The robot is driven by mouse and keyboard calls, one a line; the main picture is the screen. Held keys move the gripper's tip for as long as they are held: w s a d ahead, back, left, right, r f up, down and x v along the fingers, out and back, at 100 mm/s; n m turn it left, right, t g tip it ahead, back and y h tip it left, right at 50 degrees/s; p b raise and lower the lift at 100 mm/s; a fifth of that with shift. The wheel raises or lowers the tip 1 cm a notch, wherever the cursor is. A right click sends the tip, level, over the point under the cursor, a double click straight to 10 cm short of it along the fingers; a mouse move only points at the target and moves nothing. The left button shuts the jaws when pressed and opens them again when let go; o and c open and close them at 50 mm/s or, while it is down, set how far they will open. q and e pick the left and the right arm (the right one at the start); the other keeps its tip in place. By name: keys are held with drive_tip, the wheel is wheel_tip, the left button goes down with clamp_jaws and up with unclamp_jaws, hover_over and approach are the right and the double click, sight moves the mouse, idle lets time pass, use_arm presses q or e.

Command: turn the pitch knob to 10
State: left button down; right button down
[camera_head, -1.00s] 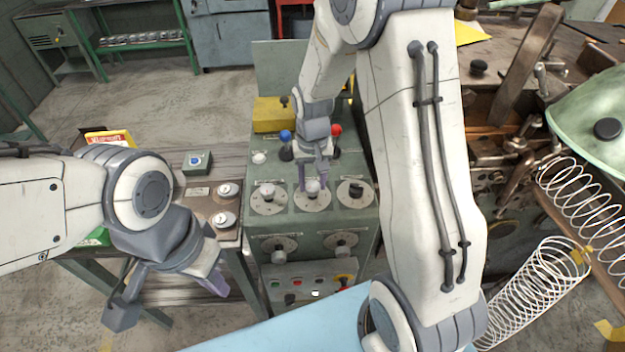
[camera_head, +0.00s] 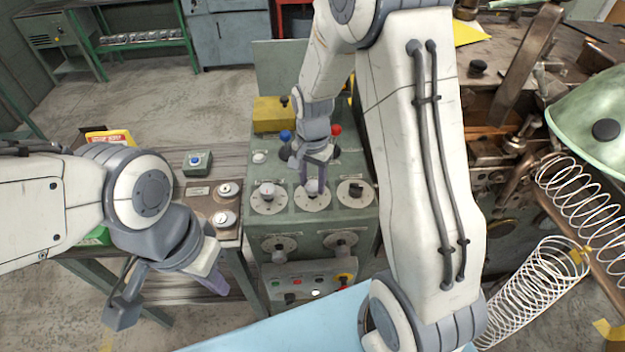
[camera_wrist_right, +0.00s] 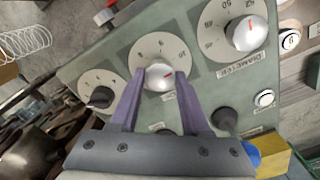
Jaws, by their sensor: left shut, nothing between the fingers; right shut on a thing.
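My left gripper (camera_head: 214,282) is shut and empty, low at the left, apart from the panel.
The diameter knob (camera_wrist_right: 246,34) and a black knob (camera_wrist_right: 101,97) flank the held knob. Blue (camera_head: 286,136) and red (camera_head: 336,130) ball-topped levers stand behind my right gripper. A side table (camera_head: 228,235) with knobs lies left of the panel. Wire coils (camera_head: 540,285) are at the right.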

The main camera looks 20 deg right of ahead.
sight(312, 185)
drive_tip(key=shift+w+r, duration=0.1)
idle(0.3)
drive_tip(key=shift+c, duration=1.9)
unclamp_jaws()
use_arm(q)
drive_tip(key=shift+f+b, duration=0.9)
drive_tip(key=shift+b, duration=0.05)
use_arm(e)
wheel_tip(312, 185, up, 10)
drive_tip(key=shift+r, duration=0.2)
